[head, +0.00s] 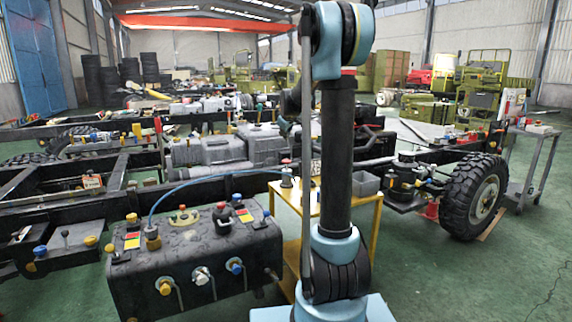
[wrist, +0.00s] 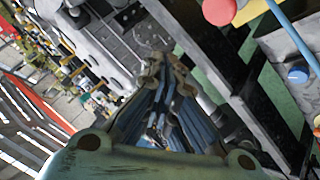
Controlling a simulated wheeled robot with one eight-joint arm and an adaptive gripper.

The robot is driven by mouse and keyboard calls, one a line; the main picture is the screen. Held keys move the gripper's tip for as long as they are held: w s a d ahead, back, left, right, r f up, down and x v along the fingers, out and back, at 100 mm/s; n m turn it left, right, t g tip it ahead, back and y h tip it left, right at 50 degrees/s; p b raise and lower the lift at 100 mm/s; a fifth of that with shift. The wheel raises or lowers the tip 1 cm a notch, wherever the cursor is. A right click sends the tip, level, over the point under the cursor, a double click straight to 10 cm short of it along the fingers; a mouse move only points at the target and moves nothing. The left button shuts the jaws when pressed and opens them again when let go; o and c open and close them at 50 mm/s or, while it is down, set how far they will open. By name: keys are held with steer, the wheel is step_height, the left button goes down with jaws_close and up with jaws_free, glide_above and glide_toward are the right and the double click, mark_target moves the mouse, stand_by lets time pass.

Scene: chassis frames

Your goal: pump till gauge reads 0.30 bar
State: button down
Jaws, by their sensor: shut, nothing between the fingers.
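A thin blue hose (head: 195,183) arcs from a fitting (head: 152,232) on top of the black tank (head: 190,265) to a small fixture (head: 286,178) on the yellow cart (head: 372,222). That fixture may be the pump, but it is too small to tell. I cannot make out a gauge or a reading. My gripper (wrist: 166,70) is shut and empty in the wrist view, with the chassis parts behind it. A red knob (wrist: 219,10) and a blue cap (wrist: 298,76) show to its right. In the head view I cannot clearly pick out my gripper beside my arm.
The tank top and front carry several coloured caps and valves. A grey bin (head: 366,184) sits on the cart, right of my arm. The dark chassis frame (head: 45,200) and a large wheel (head: 474,196) stand around. Green floor (head: 500,270) is free at the right.

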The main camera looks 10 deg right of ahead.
mark_target(285, 160)
stand_by(0.3)
steer(key=shift+f, duration=4.4)
steer(key=shift+s+f, duration=0.1)
steer(key=shift+f, duration=1.45)
steer(key=shift+r, duration=1.6)
steer(key=shift+r, duration=2.5)
